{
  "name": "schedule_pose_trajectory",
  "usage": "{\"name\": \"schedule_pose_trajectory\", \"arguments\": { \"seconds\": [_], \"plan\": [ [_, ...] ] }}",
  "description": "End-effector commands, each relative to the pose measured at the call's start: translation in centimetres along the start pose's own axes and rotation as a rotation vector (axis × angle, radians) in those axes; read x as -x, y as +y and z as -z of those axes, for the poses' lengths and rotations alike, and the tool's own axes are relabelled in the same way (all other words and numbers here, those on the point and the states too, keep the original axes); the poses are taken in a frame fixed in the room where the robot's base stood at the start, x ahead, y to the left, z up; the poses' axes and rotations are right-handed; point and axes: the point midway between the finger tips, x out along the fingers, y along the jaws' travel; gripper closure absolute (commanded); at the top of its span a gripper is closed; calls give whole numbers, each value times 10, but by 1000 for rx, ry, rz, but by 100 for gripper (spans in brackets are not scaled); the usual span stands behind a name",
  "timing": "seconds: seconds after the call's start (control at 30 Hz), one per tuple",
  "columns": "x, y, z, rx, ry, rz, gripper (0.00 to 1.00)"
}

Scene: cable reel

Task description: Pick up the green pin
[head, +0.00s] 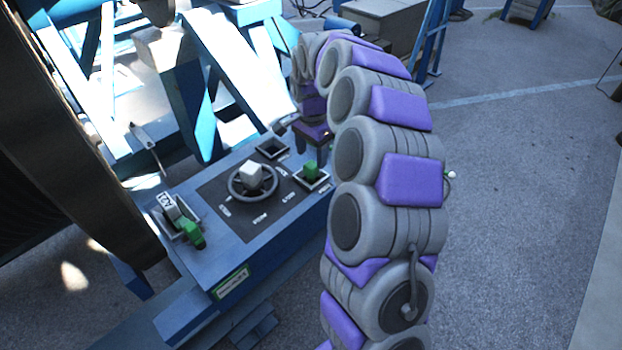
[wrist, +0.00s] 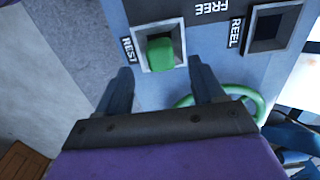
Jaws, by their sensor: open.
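The green pin (head: 311,169) stands in a square, light-rimmed socket (head: 324,183) at the right side of the blue control panel in the head view. In the wrist view the green pin (wrist: 160,54) sits in the socket marked REST, near the top middle. My gripper (wrist: 160,68) is open, its two fingers apart to either side of the pin's near end in that view, with nothing between them. In the head view my gripper (head: 313,146) hangs just above the pin. The exact height gap cannot be told.
An empty REEL socket (head: 272,148) lies behind the pin. A green-handled lever (head: 190,233) is at the panel's left. Blue frame beams (head: 183,95) rise behind; open pavement (head: 520,200) lies to the right.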

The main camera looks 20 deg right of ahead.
Motion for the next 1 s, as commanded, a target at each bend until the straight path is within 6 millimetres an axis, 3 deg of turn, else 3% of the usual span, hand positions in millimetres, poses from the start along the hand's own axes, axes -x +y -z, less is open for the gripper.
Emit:
{"name": "schedule_pose_trajectory", "arguments": {
  "seconds": [0.27, 0.53, 0.8, 1.0],
  "plan": [
    [-16, 0, -1, 2, -2, -3, 32],
    [-53, -2, 0, 1, -1, -2, 32],
    [-56, -2, 1, 1, 1, 0, 32],
    [-56, -2, 1, 1, 0, 0, 51]
  ]
}}
